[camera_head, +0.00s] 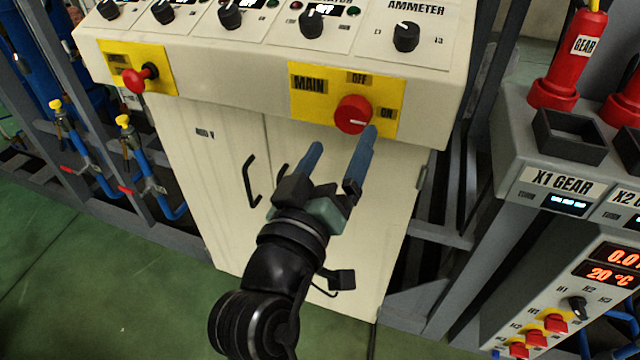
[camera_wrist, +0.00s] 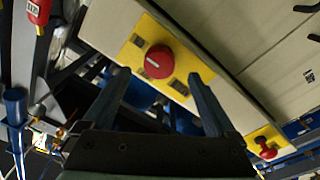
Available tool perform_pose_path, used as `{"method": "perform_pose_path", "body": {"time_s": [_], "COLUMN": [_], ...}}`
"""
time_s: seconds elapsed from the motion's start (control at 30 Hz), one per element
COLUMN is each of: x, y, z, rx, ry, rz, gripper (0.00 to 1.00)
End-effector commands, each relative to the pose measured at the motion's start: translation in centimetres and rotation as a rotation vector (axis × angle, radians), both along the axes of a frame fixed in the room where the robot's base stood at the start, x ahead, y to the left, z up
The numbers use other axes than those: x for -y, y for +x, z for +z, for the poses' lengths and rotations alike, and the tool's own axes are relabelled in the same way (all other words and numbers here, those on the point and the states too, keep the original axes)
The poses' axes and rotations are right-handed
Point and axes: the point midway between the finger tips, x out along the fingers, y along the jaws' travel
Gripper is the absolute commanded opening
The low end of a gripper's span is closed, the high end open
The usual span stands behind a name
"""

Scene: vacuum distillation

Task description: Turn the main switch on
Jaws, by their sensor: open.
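The main switch is a round red knob (camera_head: 352,114) on a yellow plate (camera_head: 308,101) lettered MAIN, OFF and ON, on the front of the cream cabinet. My gripper (camera_head: 343,139) is open and empty, just below and in front of the knob. Its right finger tip overlaps the plate's lower edge near ON in the head view. In the wrist view the knob (camera_wrist: 158,62) shows between the two blue-grey finger tips (camera_wrist: 159,76), with no clear contact. A small pale mark shows on the knob, but I cannot tell its exact setting.
A red emergency-type button (camera_head: 133,79) on a yellow plate sits left on the same cabinet. Black dials, one an ammeter knob (camera_head: 405,37), line the sloped panel above. Cabinet door handles (camera_head: 249,181) stick out below. A grey bench (camera_head: 510,150) with red cylinders stands at right.

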Motion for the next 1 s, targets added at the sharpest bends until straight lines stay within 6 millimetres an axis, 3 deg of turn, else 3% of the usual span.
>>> {"method": "perform_pose_path", "body": {"time_s": [0.2, 0.4, 1.0], "x": [-1.3, -1.8, -2.0], "y": [-4.6, -6.9, -7.4], "z": [-0.6, -0.7, -0.5], "rx": [-0.002, -0.001, 0.003], "ry": [-0.001, 0.000, 0.003], "rz": [0.001, -0.001, 0.001], "gripper": [0.92, 0.92, 0.92]}}
